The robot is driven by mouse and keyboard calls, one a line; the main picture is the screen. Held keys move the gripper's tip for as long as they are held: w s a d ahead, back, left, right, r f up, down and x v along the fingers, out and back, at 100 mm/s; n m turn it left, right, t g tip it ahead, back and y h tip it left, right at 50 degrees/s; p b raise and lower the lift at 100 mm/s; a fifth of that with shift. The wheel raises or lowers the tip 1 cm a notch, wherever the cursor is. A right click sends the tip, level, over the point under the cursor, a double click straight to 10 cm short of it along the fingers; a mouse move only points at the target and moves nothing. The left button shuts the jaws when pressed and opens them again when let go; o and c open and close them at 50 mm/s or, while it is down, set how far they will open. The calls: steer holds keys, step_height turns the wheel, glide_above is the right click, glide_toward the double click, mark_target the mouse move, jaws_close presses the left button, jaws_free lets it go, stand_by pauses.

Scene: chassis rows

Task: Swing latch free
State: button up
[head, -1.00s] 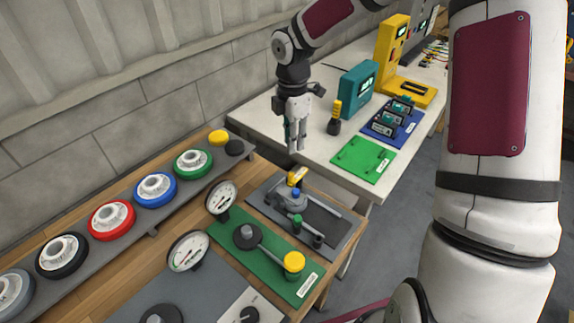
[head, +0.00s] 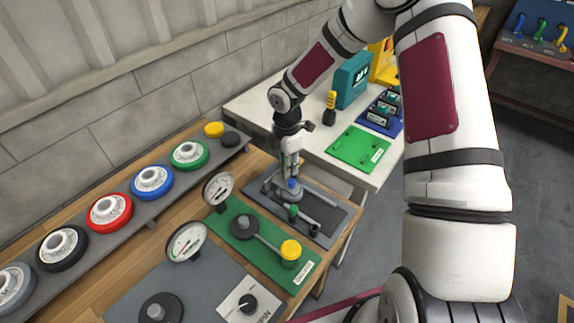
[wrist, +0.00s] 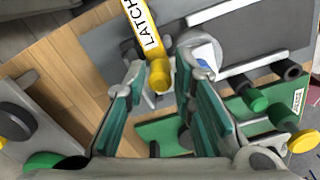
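The yellow latch (wrist: 145,38), marked LATCH, is a bar ending in a rounded yellow knob in the wrist view. Its knob appears between my two fingertips; I cannot tell whether they touch it. My gripper (wrist: 165,72) is open, with teal pads on both fingers. In the head view my gripper (head: 290,172) points down over the grey fixture plate (head: 325,212), close to the blue-topped part (head: 293,185). There the gripper hides the latch. A grey round part with a blue top stands just right of the knob in the wrist view.
A green plate (head: 262,255) with a yellow-knobbed lever (head: 290,250) lies in front. A rack of coloured wheels (head: 152,181) runs along the wall. A white table (head: 300,120) with a green board stands behind.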

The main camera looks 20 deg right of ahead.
steer(key=shift+f, duration=0.15)
steer(key=shift+c, duration=0.6)
jaws_close()
steer(key=m, duration=0.1)
steer(key=w+m+b, duration=0.1)
steer(key=m, duration=0.1)
steer(key=shift+w+a+m, duration=0.2)
steer(key=shift+a+m, duration=0.1)
steer(key=m+b, duration=0.1)
steer(key=w+m, duration=0.1)
steer(key=m, duration=0.1)
steer(key=shift+w+a+m+b, duration=0.1)
steer(key=shift+w+m+b, duration=0.05)
steer(key=shift+m+b, duration=0.2)
steer(key=m, duration=0.1)
steer(key=w+m+b, duration=0.1)
steer(key=m, duration=0.1)
steer(key=w+m+b, duration=0.1)
steer(key=m, duration=0.1)
steer(key=shift+d, duration=0.3)
steer(key=shift+w+d+m+b, duration=0.2)
steer(key=shift+m+b, duration=0.1)
steer(key=shift+m, duration=0.65)
steer(key=shift+w+d+m+b, duration=0.2)
steer(key=shift+m+b, duration=0.1)
steer(key=shift+m, duration=0.6)
